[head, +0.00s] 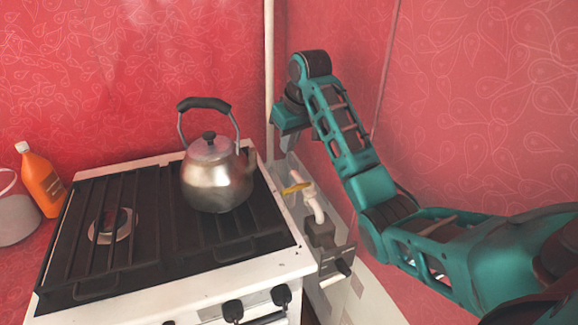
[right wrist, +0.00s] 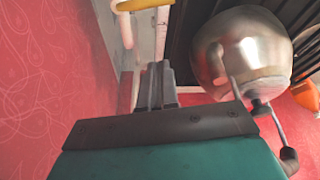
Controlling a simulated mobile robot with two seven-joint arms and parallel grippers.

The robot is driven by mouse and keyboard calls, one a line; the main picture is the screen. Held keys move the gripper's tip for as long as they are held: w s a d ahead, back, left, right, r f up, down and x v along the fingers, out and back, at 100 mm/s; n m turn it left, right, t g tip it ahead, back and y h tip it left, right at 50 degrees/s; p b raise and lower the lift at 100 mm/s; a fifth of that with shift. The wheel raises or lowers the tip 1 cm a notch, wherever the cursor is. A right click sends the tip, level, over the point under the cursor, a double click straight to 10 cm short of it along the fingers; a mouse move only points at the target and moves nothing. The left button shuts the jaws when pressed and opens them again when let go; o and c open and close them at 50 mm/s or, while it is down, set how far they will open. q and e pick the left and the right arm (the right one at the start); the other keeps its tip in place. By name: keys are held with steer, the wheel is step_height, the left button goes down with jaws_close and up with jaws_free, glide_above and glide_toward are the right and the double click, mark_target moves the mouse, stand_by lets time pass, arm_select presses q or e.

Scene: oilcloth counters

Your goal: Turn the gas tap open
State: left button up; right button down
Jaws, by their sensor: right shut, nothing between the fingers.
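The gas tap's yellow lever (head: 295,188) sits on a pale pipe (head: 314,208) beside the right edge of the stove. In the head view the lever lies roughly crosswise, pointing toward the stove. My right gripper (head: 287,143) is above and behind the lever, apart from it, with its fingers shut and empty. In the right wrist view the shut fingers (right wrist: 158,85) point toward the pipe area, and the yellow lever (right wrist: 135,5) shows at the top edge, partly cut off. My left gripper is not in view.
A metal kettle (head: 217,175) stands on the white stove's black grate (head: 150,240), close to the gripper's left. An orange bottle (head: 41,180) and a grey pot (head: 12,212) stand left of the stove. Red walls close in behind and right; a vertical pipe (head: 269,70) runs up the corner.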

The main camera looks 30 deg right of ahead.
mark_target(297, 189)
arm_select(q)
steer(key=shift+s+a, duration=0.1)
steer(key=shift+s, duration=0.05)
arm_select(e)
step_height(297, 189, down, 10)
steer(key=shift+s, duration=0.25)
stand_by(0.4)
steer(key=shift+r, duration=0.1)
stand_by(0.3)
